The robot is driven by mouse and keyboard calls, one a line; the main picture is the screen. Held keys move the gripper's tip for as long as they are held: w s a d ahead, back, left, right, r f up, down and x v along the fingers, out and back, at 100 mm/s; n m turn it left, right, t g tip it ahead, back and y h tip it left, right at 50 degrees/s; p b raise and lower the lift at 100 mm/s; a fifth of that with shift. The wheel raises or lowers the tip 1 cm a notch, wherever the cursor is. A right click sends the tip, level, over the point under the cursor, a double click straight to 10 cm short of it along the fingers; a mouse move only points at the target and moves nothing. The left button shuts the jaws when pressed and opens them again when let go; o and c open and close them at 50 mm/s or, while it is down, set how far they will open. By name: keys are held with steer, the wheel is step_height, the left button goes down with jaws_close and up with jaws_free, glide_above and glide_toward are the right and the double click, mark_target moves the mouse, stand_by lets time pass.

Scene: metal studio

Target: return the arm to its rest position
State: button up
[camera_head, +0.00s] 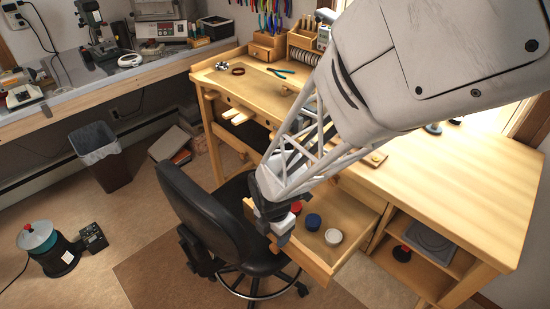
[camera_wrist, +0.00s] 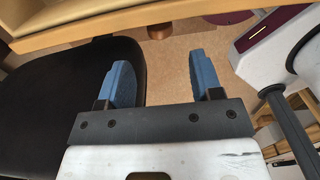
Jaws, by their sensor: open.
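My gripper (camera_head: 274,222) hangs in the head view at the left side of the open wooden drawer (camera_head: 318,268), close to the black chair. Whether it touches either cannot be told. In the wrist view my gripper (camera_wrist: 160,62) shows its two blue fingers spread apart with nothing between them. Floor shows behind the gap. My pale arm crosses the head view from the upper right down to the drawer and hides part of the bench behind it.
The black chair (camera_head: 200,215) stands directly left of the drawer. A blue round container (camera_head: 313,222) and a white one (camera_head: 333,237) sit in the drawer, with something red beside my gripper. The wooden bench top (camera_head: 450,180) is mostly clear at right.

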steer(key=shift+r, duration=0.1)
stand_by(0.4)
steer(key=shift+w+d+r+m, duration=0.1)
steer(key=shift+d+r+m, duration=0.1)
steer(key=shift+r+m, duration=0.15)
steer(key=s+d+r+m+t, duration=0.1)
steer(key=s+d+r+m, duration=0.4)
steer(key=d+r+m, duration=0.4)
steer(key=s+d+r+m+t, duration=0.1)
steer(key=s+d+r+m, duration=0.4)
steer(key=d+r+m, duration=0.4)
step_height(320, 180, up, 8)
steer(key=m, duration=0.8)
steer(key=shift+d+t, duration=0.3)
